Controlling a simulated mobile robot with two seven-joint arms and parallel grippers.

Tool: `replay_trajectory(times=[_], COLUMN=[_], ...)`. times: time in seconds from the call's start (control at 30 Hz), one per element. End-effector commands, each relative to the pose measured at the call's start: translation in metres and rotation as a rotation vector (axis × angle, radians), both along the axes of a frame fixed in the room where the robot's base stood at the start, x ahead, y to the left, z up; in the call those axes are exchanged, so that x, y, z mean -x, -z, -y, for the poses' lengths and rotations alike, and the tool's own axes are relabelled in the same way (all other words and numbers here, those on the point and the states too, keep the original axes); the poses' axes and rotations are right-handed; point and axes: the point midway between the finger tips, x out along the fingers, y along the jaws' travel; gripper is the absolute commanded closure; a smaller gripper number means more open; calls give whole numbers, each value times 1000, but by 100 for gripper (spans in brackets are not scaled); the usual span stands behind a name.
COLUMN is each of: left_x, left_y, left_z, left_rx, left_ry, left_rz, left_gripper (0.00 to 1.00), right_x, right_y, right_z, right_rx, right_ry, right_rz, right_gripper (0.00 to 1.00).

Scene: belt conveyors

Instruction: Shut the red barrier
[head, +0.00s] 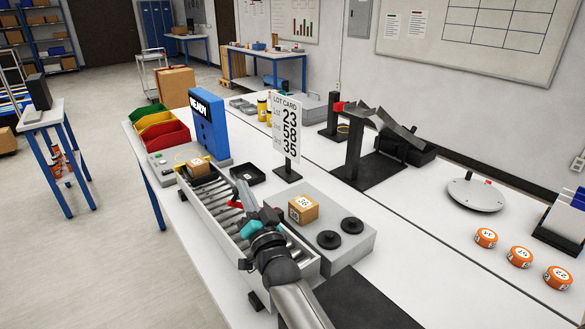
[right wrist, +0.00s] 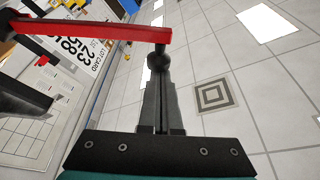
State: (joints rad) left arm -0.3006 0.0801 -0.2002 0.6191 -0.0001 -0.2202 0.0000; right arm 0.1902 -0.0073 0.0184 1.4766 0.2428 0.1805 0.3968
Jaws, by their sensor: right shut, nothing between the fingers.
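The red barrier (right wrist: 100,32) is a long red bar crossing the upper left of the right wrist view. A dark round knob (right wrist: 157,61) hangs at its end, just beyond my fingertips; I cannot tell whether they touch. In the head view only small red bits show beside my right gripper (head: 243,188), which hides most of the bar. My right gripper is shut and empty, above the roller conveyor (head: 218,204). It also shows in the right wrist view (right wrist: 160,80). My left gripper is out of view.
A box (head: 198,169) sits at the conveyor's far end, beside a blue display unit (head: 208,125). Another box (head: 303,208) stands on a grey station right of my gripper. A lot card (head: 287,125) stands behind. Several orange pucks lie far right.

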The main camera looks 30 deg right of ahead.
Motion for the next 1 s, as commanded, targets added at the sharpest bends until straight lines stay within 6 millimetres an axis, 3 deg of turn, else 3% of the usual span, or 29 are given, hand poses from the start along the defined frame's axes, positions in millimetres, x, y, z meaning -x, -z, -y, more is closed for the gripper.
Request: replay_trajectory(times=[0.13, 0.5, 1.0], left_x=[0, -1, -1], left_y=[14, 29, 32], left_z=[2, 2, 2], left_rx=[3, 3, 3], left_ry=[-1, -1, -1], left_rz=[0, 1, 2], left_gripper=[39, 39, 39], right_x=[2, 5, 6], right_y=[18, 43, 49], right_z=[-16, -38, -42], right_rx=[124, 115, 115], right_ry=[-1, 0, 0], right_rz=[16, 15, 16], right_gripper=[100, 100, 100])
